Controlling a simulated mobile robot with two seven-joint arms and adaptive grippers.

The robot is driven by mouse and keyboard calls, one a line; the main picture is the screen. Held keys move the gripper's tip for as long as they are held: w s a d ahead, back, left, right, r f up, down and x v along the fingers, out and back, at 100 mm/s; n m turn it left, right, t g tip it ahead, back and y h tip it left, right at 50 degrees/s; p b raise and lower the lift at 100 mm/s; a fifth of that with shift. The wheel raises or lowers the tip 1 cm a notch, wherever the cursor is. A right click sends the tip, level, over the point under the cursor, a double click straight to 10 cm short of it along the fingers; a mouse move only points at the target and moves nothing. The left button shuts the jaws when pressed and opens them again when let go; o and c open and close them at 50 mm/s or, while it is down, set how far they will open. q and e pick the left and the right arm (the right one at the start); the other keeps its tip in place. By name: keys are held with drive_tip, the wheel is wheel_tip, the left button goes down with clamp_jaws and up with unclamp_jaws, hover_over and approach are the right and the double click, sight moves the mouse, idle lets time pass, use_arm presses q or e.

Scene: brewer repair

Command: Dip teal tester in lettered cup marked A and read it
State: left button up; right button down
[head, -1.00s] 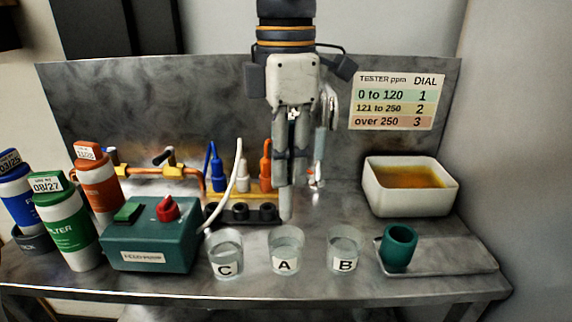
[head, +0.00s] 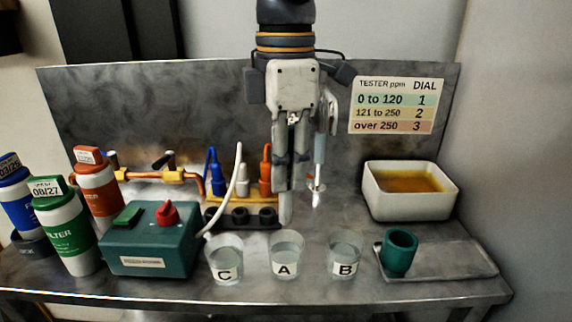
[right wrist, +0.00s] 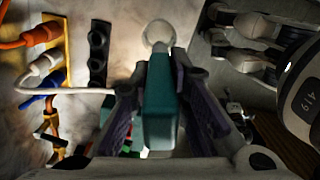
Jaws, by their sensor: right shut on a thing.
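My right gripper (head: 293,182) hangs pointing down behind the row of cups. It is shut on the teal tester (right wrist: 160,108), whose block-shaped body stands between the finger pads in the right wrist view. Cup A (head: 285,266) is the middle clear cup, between cup C (head: 226,270) and cup B (head: 345,266). A grey lower end of the gripper shows just above cup A's back rim; I cannot tell its depth. A pale stem (head: 317,190) with a white tip hangs to its right, outside the cups. My left gripper is out of view.
The dial chart (head: 396,106) is on the back panel. A teal feed pump box (head: 152,240) and filter bottles stand left. A green holder (head: 399,253) sits on a tray (head: 455,265), with a white basin (head: 408,203) behind. Coloured plugs (head: 265,175) stand behind the cups.

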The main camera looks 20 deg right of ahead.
idle(0.8)
drive_tip(key=t, duration=0.4)
drive_tip(key=shift+s, duration=0.2)
drive_tip(key=shift+w+t, duration=0.15)
drive_tip(key=shift+t, duration=0.95)
